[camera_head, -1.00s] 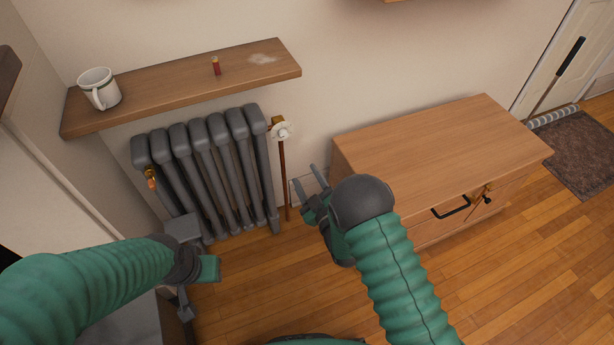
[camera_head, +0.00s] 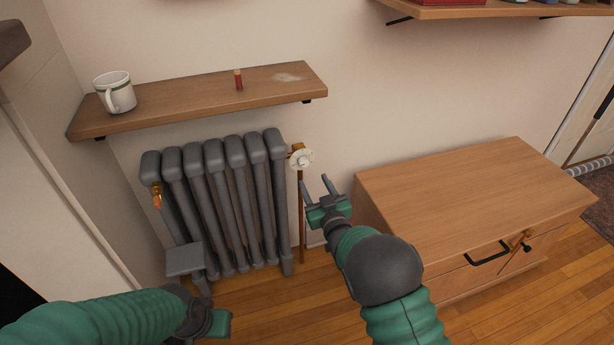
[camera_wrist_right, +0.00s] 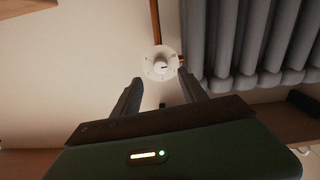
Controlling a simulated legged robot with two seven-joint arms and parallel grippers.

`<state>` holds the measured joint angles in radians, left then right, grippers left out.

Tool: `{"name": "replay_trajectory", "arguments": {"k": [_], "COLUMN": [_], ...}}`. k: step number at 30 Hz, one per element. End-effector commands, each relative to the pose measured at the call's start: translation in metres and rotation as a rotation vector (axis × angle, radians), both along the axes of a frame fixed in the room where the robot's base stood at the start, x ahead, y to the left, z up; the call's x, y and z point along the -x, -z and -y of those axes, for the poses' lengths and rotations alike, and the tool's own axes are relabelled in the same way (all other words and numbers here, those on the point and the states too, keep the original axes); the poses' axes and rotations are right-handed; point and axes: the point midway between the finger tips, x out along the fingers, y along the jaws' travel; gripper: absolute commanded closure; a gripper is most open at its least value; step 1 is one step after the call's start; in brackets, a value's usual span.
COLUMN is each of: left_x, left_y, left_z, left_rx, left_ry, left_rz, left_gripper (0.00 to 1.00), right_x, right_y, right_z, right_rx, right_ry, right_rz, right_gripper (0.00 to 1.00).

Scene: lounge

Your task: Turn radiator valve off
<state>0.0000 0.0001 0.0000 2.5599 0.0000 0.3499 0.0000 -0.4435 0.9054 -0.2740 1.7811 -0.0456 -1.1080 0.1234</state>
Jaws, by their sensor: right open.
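The white round radiator valve knob (camera_head: 302,158) sits at the upper right end of the dark grey radiator (camera_head: 222,205), on a copper pipe. In the right wrist view the knob (camera_wrist_right: 160,65) faces the camera, just beyond and between the two fingertips. My right gripper (camera_head: 318,188) is open and empty, below and slightly right of the knob, apart from it. It also shows in the right wrist view (camera_wrist_right: 163,90). My left arm (camera_head: 110,318) comes in at the lower left; its fingers (camera_head: 190,270) are partly visible near the radiator, and their opening is unclear.
A wooden shelf (camera_head: 160,112) above the radiator holds a white mug (camera_head: 116,92) and a small red cylinder (camera_head: 239,79). A wooden cabinet (camera_head: 475,195) stands right of my right arm. Another shelf (camera_head: 480,10) is at the upper right. Wall between knob and cabinet is clear.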

Motion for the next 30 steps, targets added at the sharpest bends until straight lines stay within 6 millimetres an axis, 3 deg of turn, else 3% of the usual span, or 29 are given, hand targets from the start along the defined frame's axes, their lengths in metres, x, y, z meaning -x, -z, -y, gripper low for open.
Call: {"name": "replay_trajectory", "arguments": {"k": [3, 9, 20, 30], "left_x": [0.000, 0.000, 0.000, 0.000], "left_y": [0.019, 0.031, 0.032, 0.032], "left_z": [0.000, 0.000, 0.000, 0.000], "left_rx": [0.000, 0.000, 0.000, 0.000], "left_ry": [0.000, 0.000, 0.000, 0.000], "left_rz": [0.000, 0.000, 0.000, 0.000], "left_gripper": [0.64, 0.64, 0.64, 0.64], "right_x": [-0.030, -0.063, -0.072, -0.071], "right_y": [0.006, 0.003, 0.000, 0.000], "right_z": [-0.010, -0.021, -0.023, -0.024], "right_rx": [0.000, 0.002, 0.001, 0.001], "right_ry": [-0.001, -0.001, 0.000, -0.001], "right_rz": [0.004, 0.001, -0.001, 0.000], "right_gripper": [0.50, 0.50, 0.50, 0.93]}}
